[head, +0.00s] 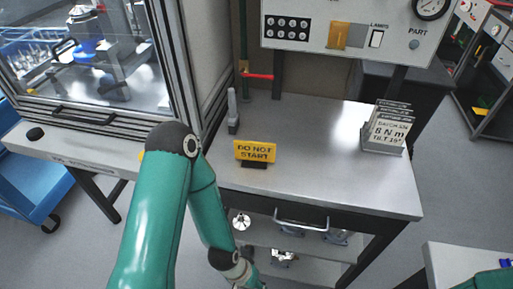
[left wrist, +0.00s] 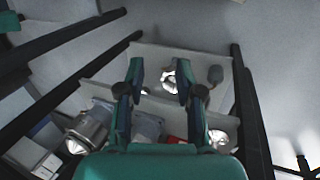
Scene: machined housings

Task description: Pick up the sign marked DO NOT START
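The yellow sign marked DO NOT START (head: 255,151) stands upright in a dark base on the grey workbench (head: 310,170), near its front left. My left arm bends down in front of the bench's left side. Its gripper is not visible in the head view. In the left wrist view my left gripper (left wrist: 160,78) is open, with a gap between its two fingers and nothing held. The sign does not show in that view. Only a bit of my right arm shows at the bottom right of the head view; its gripper is out of frame.
A card rack (head: 386,131) stands at the bench's right, and a grey upright object (head: 233,110) at its back left. A control panel (head: 345,28) hangs above. Metal parts (head: 285,258) lie on the shelf below. The bench middle is clear. A glazed enclosure (head: 95,60) is left.

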